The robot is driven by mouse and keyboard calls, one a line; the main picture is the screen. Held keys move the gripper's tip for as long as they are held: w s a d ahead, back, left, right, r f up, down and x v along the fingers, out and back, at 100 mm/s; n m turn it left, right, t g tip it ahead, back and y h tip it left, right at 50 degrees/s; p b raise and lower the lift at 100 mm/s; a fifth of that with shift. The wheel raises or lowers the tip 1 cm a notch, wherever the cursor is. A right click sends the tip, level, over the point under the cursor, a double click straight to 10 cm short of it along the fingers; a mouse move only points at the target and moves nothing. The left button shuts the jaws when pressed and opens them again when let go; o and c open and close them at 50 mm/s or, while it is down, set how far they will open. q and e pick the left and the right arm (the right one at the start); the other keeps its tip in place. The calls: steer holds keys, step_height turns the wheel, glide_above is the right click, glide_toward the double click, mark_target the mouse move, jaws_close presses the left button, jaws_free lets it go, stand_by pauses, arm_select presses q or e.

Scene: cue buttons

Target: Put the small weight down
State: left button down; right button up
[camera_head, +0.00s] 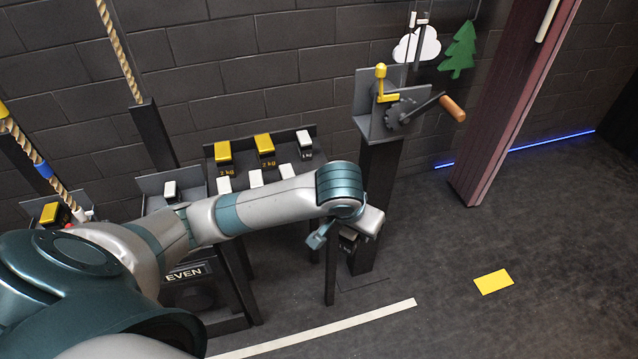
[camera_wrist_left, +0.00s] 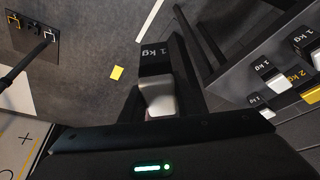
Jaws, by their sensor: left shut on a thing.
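My left gripper (camera_head: 347,240) reaches out past the right end of the weight shelf, low near the crank post. In the left wrist view it is shut on a small white weight (camera_wrist_left: 159,98) with a black band marked 1 kg. In the head view my arm and wrist mostly hide this weight. The shelf (camera_head: 311,166) carries yellow 2 kg weights (camera_head: 264,145) and several white weights (camera_head: 256,178), partly behind my forearm. The right gripper is in neither view.
A grey tray (camera_head: 150,184) left of the shelf holds a white weight (camera_head: 170,190); another holds a yellow weight (camera_head: 50,213). A sign reads EVEN (camera_head: 185,273). A crank post (camera_head: 377,190) stands behind my gripper. A yellow floor patch (camera_head: 493,281) lies on open floor at right.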

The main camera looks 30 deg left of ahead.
arm_select(q)
steer(key=shift+w+r, duration=0.1)
steer(key=shift+w+a, duration=0.15)
steer(key=w+a+r+n+g+y+p, duration=0.1)
steer(key=w+a+r+n+y+p, duration=0.1)
steer(key=w+a+n, duration=0.7)
steer(key=a+r+n+y, duration=0.1)
steer(key=a, duration=0.3)
steer(key=shift+w, duration=0.15)
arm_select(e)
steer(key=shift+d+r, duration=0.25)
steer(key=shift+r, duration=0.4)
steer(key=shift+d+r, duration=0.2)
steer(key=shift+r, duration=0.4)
arm_select(q)
steer(key=shift+g, duration=0.3)
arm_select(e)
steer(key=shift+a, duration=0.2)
